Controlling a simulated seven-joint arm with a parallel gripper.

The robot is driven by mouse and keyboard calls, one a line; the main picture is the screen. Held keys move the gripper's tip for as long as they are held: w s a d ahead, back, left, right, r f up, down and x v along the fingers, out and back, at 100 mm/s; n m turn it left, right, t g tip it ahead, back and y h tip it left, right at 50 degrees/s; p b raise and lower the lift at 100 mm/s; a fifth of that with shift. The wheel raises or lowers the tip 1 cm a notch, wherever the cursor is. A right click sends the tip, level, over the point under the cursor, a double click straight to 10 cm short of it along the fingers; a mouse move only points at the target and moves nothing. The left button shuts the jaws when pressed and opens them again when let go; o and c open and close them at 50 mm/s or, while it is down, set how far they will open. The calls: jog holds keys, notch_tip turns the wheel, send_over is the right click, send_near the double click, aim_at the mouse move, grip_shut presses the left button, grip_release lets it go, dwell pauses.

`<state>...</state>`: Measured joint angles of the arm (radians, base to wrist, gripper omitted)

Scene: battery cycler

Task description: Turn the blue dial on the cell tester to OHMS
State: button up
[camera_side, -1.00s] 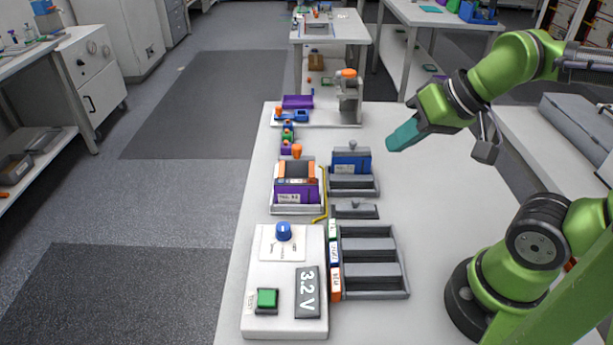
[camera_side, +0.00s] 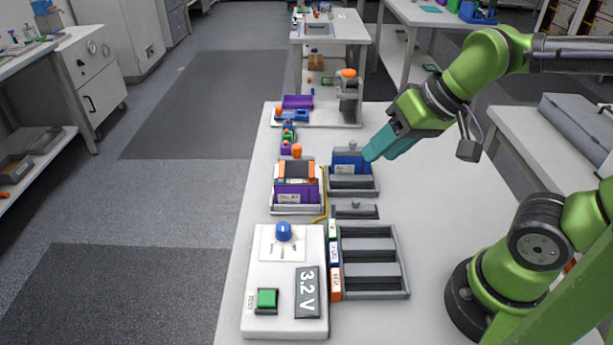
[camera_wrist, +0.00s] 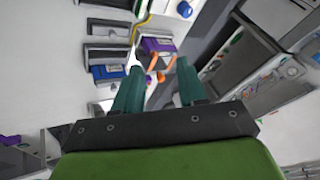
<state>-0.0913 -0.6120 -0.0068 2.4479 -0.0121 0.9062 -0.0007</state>
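The cell tester (camera_side: 258,318) is a white box at the near end of the table. Its blue dial (camera_side: 284,231) stands on a white marked plate at the tester's far part. The dial markings are too small to read. The tester also has a green button (camera_side: 267,298) and a display (camera_side: 307,291) reading 3.2 V. My gripper (camera_side: 372,152) has teal fingers and is beside the blue block in the side view, well away from the dial. In the wrist view my gripper's fingers (camera_wrist: 158,80) are spread apart with nothing between them. The blue dial (camera_wrist: 185,9) shows at the top there.
A blue block (camera_side: 347,162) sits in a grey holder near my gripper. A purple and orange holder (camera_side: 297,194) stands beyond the tester. A grey slotted tray (camera_side: 372,270) is right of the tester. The table's right middle is clear.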

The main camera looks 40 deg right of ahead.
aim_at(283, 226)
jog(key=shift+o, duration=1.3)
jog(key=w+a+f+n+g+h, duration=0.1)
jog(key=w+a+f+n+g, duration=0.2)
jog(key=w+a+n, duration=0.6)
jog(key=shift+w+a+f+g+h, duration=0.15)
jog(key=shift+w+a+g+h, duration=0.25)
jog(key=shift+w+a+g, duration=0.8)
jog(key=f+n, duration=0.1)
jog(key=f, duration=0.4)
jog(key=f+n, duration=0.1)
jog(key=f, duration=0.4)
jog(key=w+f, duration=0.1)
jog(key=f, duration=0.4)
jog(key=shift+w+a+f+n+g+h, duration=0.1)
jog(key=shift+a+f+n+g+h, duration=0.2)
jog(key=shift+a+n, duration=0.1)
jog(key=shift+r, duration=0.1)
jog(key=shift+c, duration=0.3)
jog(key=c, duration=1)
